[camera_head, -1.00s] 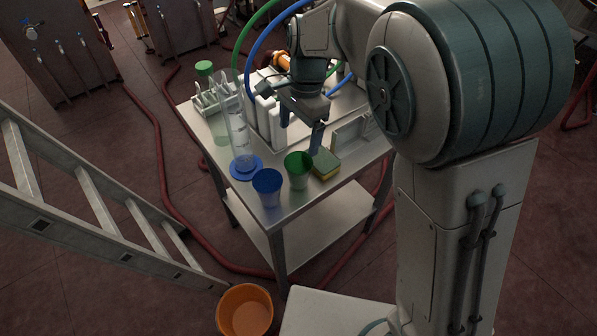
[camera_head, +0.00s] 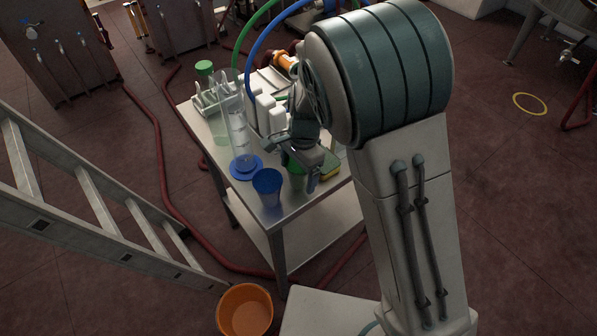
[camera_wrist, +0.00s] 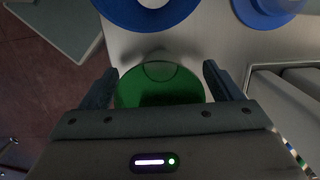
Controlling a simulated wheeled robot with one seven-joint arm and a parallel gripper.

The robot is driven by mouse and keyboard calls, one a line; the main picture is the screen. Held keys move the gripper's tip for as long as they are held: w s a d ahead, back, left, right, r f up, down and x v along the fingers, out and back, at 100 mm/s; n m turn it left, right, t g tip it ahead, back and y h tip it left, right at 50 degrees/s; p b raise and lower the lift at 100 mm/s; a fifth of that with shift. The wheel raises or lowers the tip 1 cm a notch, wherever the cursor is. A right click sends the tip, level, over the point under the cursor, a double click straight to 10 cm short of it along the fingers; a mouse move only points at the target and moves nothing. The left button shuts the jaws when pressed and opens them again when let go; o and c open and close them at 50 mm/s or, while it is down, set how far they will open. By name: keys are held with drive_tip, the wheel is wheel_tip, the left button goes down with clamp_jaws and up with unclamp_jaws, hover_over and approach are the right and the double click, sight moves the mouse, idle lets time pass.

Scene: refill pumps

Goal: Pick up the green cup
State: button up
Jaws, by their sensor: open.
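The green cup (camera_head: 296,179) stands near the front of the metal trolley and is partly hidden behind my gripper (camera_head: 299,177) in the head view. In the wrist view the green cup (camera_wrist: 160,88) lies between the two fingers of my gripper (camera_wrist: 162,84). The fingers are spread, with a finger on each side of the cup and visible gaps. My gripper is open and does not clasp the cup. The lower part of the cup is hidden by my gripper's body.
A blue cup (camera_head: 267,186) stands just left of the green cup. A clear cylinder (camera_head: 238,130) on a blue base (camera_head: 246,168) stands behind it. A sponge (camera_head: 330,166) lies to the right. An orange bucket (camera_head: 245,312) stands on the floor in front.

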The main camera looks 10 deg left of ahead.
drive_tip(key=c, duration=1)
drive_tip(key=shift+r, duration=0.1)
